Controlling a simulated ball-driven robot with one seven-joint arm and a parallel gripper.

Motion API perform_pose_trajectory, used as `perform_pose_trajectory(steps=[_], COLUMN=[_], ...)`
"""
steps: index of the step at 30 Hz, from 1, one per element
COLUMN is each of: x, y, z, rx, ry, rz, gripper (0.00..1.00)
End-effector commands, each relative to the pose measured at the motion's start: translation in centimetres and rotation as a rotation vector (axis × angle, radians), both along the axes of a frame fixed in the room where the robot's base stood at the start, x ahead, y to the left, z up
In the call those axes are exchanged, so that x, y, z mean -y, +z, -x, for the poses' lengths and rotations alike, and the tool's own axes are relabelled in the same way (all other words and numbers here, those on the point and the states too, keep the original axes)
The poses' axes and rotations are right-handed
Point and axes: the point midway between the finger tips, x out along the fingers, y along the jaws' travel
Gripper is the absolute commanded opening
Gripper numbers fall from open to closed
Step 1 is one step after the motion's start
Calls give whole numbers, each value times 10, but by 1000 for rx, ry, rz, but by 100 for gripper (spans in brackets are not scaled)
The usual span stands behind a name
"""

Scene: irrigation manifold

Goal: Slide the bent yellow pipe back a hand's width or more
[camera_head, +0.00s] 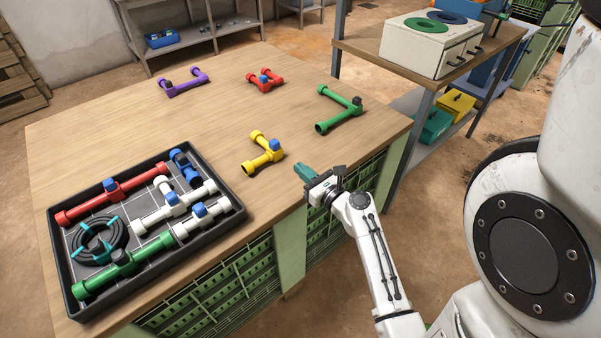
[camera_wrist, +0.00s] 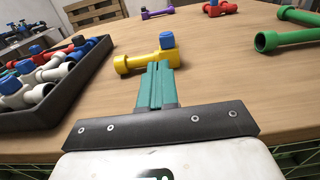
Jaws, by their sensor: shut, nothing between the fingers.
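The bent yellow pipe (camera_head: 264,153) lies on the wooden table near its front edge. It has a blue cap and a dark open end. In the wrist view the yellow pipe (camera_wrist: 146,61) is straight ahead of my fingers, which overlap its lower edge in the picture. My gripper (camera_head: 303,173) has teal fingers that are shut and empty, at the front edge of the table, to the right of and nearer than the pipe. The teal fingers (camera_wrist: 156,84) are pressed together in the wrist view. I cannot tell whether they touch the pipe; in the head view a gap shows.
A black tray (camera_head: 62,268) with pipes and a coiled hose stands at the left. A green bent pipe (camera_head: 341,108) lies behind right, a red one (camera_head: 265,81) and a purple one (camera_head: 184,82) farther back. The table behind the yellow pipe is clear.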

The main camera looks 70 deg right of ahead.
Motion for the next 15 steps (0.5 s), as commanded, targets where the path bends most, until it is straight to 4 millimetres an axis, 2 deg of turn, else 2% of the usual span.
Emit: perform_pose_trajectory(steps=[9, 15], x=[33, 47], y=[1, 1], z=[-55, -78], rx=[-2, -2], ry=[3, 3], rz=[3, 3], gripper=[0, 0])
